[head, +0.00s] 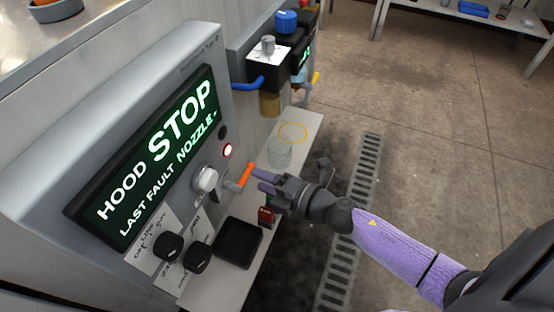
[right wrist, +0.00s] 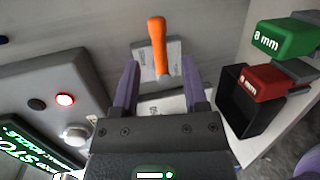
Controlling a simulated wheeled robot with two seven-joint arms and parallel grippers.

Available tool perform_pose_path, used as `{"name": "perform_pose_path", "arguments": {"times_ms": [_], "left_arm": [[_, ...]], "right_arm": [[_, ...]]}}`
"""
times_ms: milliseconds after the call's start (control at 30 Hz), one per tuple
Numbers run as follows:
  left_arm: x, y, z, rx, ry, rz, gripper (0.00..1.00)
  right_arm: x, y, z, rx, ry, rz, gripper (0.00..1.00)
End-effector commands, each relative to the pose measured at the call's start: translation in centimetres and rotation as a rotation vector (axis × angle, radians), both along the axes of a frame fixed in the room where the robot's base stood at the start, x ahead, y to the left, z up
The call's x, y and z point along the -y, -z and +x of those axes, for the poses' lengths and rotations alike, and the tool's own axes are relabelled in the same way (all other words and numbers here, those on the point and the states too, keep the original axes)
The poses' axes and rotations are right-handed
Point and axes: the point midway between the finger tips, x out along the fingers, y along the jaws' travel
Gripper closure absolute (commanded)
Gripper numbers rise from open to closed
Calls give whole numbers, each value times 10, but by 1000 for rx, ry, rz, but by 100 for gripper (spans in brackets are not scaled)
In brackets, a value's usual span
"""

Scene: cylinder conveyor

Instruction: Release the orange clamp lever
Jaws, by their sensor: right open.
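The orange clamp lever (head: 246,174) sticks out from the machine's side, just beyond my right gripper (head: 262,181) in the head view. In the right wrist view the lever (right wrist: 158,45) stands upright on a grey plate (right wrist: 172,62). It lies between the lines of my right gripper's purple fingers (right wrist: 158,78). The fingers are open, with nothing held between them. I cannot tell whether the fingertips touch the lever. My left gripper does not show.
The panel screen (head: 155,150) reads HOOD STOP, with a lit red light (head: 228,150) beside it. Black knobs (head: 168,245) and a black tray (head: 237,243) sit near the shelf. Green (right wrist: 284,38) and red (right wrist: 268,82) blocks show at right. A clear glass (head: 279,152) stands behind the gripper.

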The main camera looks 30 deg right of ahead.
Motion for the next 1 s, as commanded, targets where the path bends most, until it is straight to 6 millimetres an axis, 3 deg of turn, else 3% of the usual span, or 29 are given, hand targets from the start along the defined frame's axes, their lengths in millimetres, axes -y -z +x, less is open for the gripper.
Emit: {"name": "perform_pose_path", "arguments": {"times_ms": [100,233,733,767,867,967,1000], "left_arm": [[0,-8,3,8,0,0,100],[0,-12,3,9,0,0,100],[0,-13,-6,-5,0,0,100],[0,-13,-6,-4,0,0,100],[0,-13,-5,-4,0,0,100],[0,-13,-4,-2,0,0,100],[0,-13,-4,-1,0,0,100]], "right_arm": [[13,-8,-25,0,2,0,43],[21,-11,-41,1,1,0,43],[25,-7,-45,-8,8,5,43],[27,-2,-46,-28,25,18,43],[46,48,-63,-206,184,132,43],[72,132,-115,-505,473,295,43],[79,163,-144,-625,597,349,43]]}}
